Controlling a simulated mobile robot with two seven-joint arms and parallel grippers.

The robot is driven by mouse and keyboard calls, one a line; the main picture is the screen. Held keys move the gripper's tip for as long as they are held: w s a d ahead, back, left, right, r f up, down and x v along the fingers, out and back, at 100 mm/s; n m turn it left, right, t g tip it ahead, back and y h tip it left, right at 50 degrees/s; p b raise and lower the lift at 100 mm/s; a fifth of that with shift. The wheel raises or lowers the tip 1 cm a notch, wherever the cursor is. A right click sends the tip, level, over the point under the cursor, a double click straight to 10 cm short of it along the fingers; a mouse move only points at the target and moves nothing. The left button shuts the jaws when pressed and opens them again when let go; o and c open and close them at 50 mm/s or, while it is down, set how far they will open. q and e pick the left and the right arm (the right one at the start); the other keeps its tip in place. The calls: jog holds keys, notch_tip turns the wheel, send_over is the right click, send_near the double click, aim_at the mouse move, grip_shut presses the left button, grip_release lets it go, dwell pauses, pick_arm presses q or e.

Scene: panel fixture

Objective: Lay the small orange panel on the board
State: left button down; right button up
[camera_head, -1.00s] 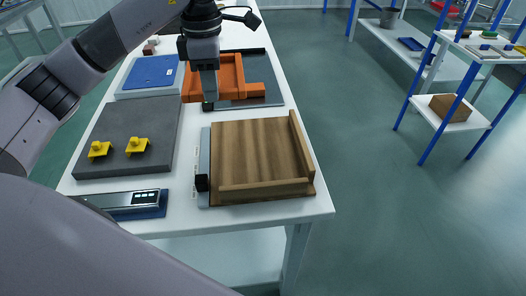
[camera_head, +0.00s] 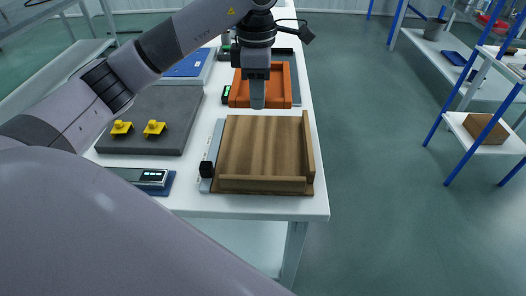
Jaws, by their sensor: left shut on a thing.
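My left gripper (camera_head: 257,103) points down at the far part of the white table, with its fingers in front of the orange panel (camera_head: 240,88). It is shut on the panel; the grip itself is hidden. The orange shape has raised edges and appears over a dark plate (camera_head: 296,85); I cannot tell whether it touches the plate. Nearer, a wooden board (camera_head: 262,145) with raised ledges on its right and near sides lies empty. My right gripper is not in view.
A dark grey slab (camera_head: 150,105) with two yellow knobbed pieces (camera_head: 121,128) lies left of the wooden board. A blue-topped tray (camera_head: 188,65) is beyond it. A device with a lit display (camera_head: 150,177) is near the front edge. Shelves stand right, across clear floor.

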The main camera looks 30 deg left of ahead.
aim_at(259, 168)
pick_arm(q)
notch_tip(259, 168, down, 19)
jog(key=shift+p, duration=0.4)
jog(key=shift+f, duration=0.2)
jog(key=c, duration=1.1)
grip_release()
